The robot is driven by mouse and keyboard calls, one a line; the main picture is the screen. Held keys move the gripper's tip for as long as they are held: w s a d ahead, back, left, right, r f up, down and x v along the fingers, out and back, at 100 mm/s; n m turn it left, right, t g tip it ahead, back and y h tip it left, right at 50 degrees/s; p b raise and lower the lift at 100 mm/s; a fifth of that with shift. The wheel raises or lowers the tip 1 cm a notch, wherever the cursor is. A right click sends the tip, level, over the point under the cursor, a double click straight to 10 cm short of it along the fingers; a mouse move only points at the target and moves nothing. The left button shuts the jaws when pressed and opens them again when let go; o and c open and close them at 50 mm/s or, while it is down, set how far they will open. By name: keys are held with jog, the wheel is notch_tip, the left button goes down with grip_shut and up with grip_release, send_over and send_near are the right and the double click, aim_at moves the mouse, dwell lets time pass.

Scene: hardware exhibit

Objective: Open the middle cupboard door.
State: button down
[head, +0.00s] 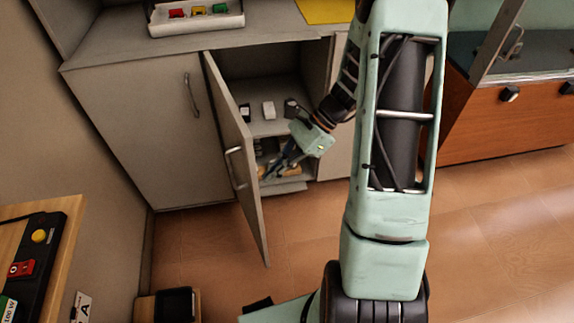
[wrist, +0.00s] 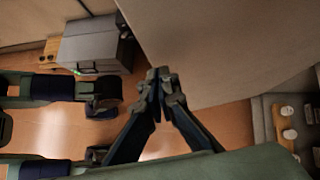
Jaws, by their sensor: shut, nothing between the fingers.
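The middle cupboard door (head: 245,205) stands wide open, swung out from its left edge. Its bar handle (head: 235,168) is on the outer face, to the left. My gripper (head: 272,170) is at the front of the opened cupboard, on the inner side of the door, and away from the handle. In the wrist view the closed fingertips (wrist: 160,78) meet with nothing between them, at the lower edge of the pale door panel (wrist: 215,45). I cannot tell whether they touch it.
The cupboard's shelf (head: 268,125) holds small items. A closed left door (head: 140,130) adjoins it. A tray (head: 195,20) with coloured pieces sits on top. An orange-fronted display case (head: 510,120) stands right. The wooden floor (head: 480,240) is clear at right.

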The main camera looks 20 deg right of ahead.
jog(key=shift+s+a, duration=0.1)
jog(key=shift+a, duration=0.5)
jog(key=a+m+t, duration=0.1)
jog(key=a, duration=1.2)
jog(key=shift+s+a, duration=0.35)
